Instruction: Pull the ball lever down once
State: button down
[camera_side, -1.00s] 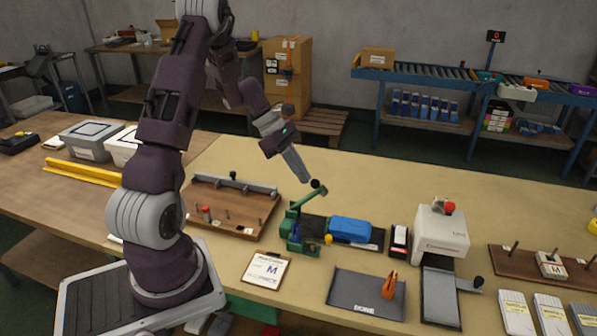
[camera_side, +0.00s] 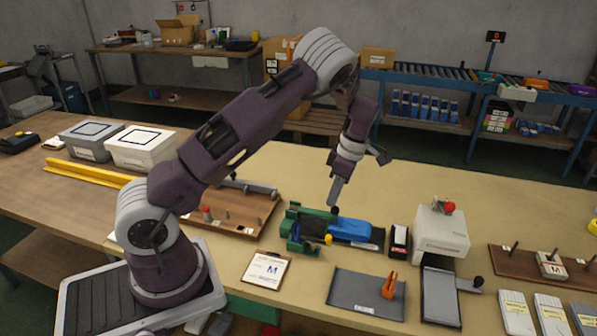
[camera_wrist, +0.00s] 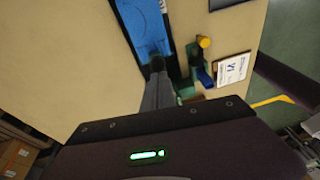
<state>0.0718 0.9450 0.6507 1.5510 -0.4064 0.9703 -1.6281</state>
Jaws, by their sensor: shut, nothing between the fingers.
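The green clamp fixture (camera_side: 297,228) stands on the table with its lever arm lying low and almost level, pointing right. The lever's black ball (camera_side: 335,210) is at the arm's end, above the near-left end of the blue sock (camera_side: 350,229). My gripper (camera_side: 333,203) is shut and points down, its fingertips at the ball, seemingly touching its top. In the wrist view the shut fingers (camera_wrist: 158,76) end at a dark round shape over the blue sock (camera_wrist: 143,25); the fingers hide most of the lever there. A yellow knob (camera_side: 328,239) is on the fixture's near side.
A brown wooden board with pegs (camera_side: 255,215) lies left of the fixture. A white press (camera_side: 441,232) stands right, with a small black-and-red box (camera_side: 399,239) between. A clipboard (camera_side: 265,270) and a grey tray (camera_side: 345,290) lie in front. The table behind is clear.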

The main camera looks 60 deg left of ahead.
aim_at(336, 208)
jog(key=shift+w+d+f+g, duration=0.1)
jog(key=shift+d+f+g, duration=0.2)
jog(key=shift+f, duration=0.2)
jog(key=shift+w+d+f, duration=0.1)
jog(key=shift+d+f, duration=0.25)
jog(key=shift+f, duration=0.45)
dwell(0.4)
notch_tip(336, 208, up, 16)
jog(key=a, duration=0.2)
jog(key=shift+w+f+y, duration=0.2)
jog(key=shift+w+y, duration=0.05)
jog(key=shift+y, duration=0.05)
